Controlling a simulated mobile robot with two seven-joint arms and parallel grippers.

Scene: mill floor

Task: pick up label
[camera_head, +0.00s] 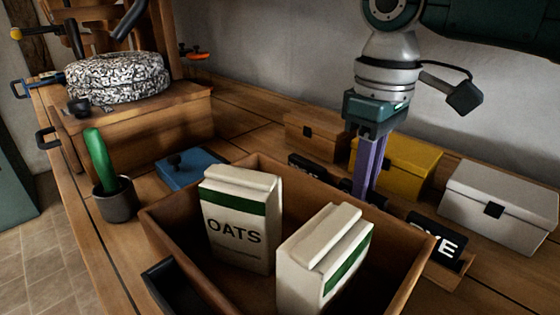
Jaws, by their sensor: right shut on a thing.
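My right gripper (366,190) reaches straight down behind the far wall of the wooden crate, its purple fingers shut on a dark label (379,199). Only bits of this label show beside the fingers; its lettering is hidden. Another black label (437,238) with white letters, partly covered at its left and ending in "YE", stands in a wooden holder (450,265) in front of the white box. A third dark label (307,167) lies or stands before the brown box; its text cannot be read. My left gripper is not in view.
The wooden crate (160,235) holds two oats boxes (238,220) (320,265). Brown (315,135), yellow (400,165) and white (500,200) boxes line the wall. A blue box (190,170), a cup with a green thing (115,203) and a millstone (117,78) are at left.

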